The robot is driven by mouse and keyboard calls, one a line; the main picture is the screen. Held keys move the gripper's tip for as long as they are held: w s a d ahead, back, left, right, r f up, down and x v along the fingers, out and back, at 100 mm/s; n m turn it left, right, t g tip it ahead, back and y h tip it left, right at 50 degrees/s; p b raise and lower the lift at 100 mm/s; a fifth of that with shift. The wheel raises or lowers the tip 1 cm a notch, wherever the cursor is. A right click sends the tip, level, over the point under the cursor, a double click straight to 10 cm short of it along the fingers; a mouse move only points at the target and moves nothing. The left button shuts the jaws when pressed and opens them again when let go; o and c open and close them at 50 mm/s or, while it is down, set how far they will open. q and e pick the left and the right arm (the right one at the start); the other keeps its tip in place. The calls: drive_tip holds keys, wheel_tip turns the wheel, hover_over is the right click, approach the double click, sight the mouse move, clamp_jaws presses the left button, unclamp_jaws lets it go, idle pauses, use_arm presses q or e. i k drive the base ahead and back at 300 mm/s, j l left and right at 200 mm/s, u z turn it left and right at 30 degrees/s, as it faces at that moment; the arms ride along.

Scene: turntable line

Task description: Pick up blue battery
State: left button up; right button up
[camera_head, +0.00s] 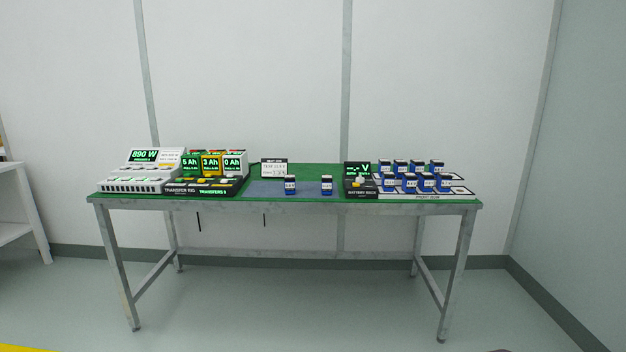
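Several blue batteries with white labels and dark tops are on the green-topped table. One blue battery (290,185) stands on the blue-grey mat (262,188) near the middle of the table. Another blue battery (327,185) stands to its right near the mat's right side. Several more blue batteries (408,184) stand in two rows on a white tray (425,196) at the right end. All look upright. Neither of my grippers shows in the head view.
A dark battery meter (358,180) stands between the mat and the white tray. A transfer rig (203,188) with lit displays and a white power unit (143,171) fill the left end. A small sign (274,168) stands at the back. A white shelf (22,205) is far left. The floor in front is clear.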

sight(327, 180)
drive_tip(key=i+l+u, duration=0.25)
drive_tip(key=i+l, duration=0.2)
drive_tip(key=i+l+u, duration=0.2)
drive_tip(key=i+l, duration=0.25)
drive_tip(key=i+l+u, duration=0.25)
drive_tip(key=i+l, duration=0.15)
drive_tip(key=l, duration=0.25)
